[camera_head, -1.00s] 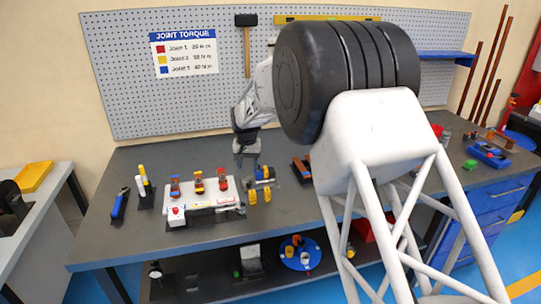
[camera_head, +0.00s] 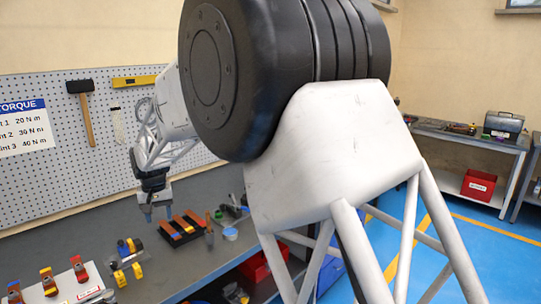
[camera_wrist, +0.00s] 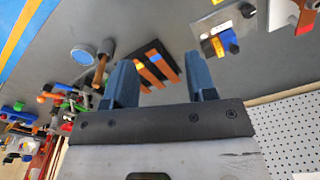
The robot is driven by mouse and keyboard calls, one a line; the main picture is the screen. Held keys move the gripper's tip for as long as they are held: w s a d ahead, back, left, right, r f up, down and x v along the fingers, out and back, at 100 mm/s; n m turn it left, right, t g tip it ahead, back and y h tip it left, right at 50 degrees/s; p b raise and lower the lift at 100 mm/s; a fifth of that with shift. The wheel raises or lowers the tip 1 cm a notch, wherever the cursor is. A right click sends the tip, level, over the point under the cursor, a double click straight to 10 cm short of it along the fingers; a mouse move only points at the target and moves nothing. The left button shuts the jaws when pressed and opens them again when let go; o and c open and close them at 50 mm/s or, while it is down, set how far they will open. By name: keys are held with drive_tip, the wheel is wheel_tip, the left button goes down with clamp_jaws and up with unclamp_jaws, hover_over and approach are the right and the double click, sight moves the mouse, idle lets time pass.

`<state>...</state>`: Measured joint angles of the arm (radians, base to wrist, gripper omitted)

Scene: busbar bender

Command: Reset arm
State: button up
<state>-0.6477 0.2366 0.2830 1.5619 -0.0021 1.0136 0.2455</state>
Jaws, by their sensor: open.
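My gripper (camera_head: 155,213) hangs above the grey workbench at the left of the head view, in front of the pegboard. In the wrist view its two blue-grey fingers (camera_wrist: 160,80) stand wide apart with nothing between them. Beyond the fingers lies a black rack with several copper-coloured bars (camera_wrist: 155,68); the same rack (camera_head: 182,232) shows in the head view, just right of and below my gripper. My gripper is apart from the rack and from the bench top. My large black and white arm joint hides much of the head view.
A blue and yellow device (camera_head: 127,262) and a white panel with several coloured terminals (camera_head: 75,292) sit on the bench at left. Loose tools (camera_wrist: 60,97) lie at the wrist view's left. The pegboard (camera_head: 60,175) stands behind. A second bench (camera_head: 460,138) is at far right.

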drive_tip(key=s+d+r+m, duration=0.1)
drive_tip(key=s+d+r, duration=0.3)
drive_tip(key=d, duration=0.7)
drive_tip(key=s+d+r+m+t, duration=0.1)
drive_tip(key=s+d+r, duration=0.3)
drive_tip(key=d, duration=0.7)
drive_tip(key=s+d+r, duration=0.3)
drive_tip(key=s+d, duration=0.2)
drive_tip(key=d, duration=0.6)
drive_tip(key=s+d+f+m, duration=0.1)
drive_tip(key=s+d+f, duration=0.1)
drive_tip(key=s+d, duration=0.7)
drive_tip(key=s+d+f+m+t, duration=0.1)
drive_tip(key=s+d+f, duration=0.2)
drive_tip(key=s+d, duration=0.7)
drive_tip(key=s, duration=0.7)
drive_tip(key=shift+s+d+f+m+h, duration=0.15)
drive_tip(key=shift+s+d+m+h, duration=0.15)
drive_tip(key=shift+m, duration=0.1)
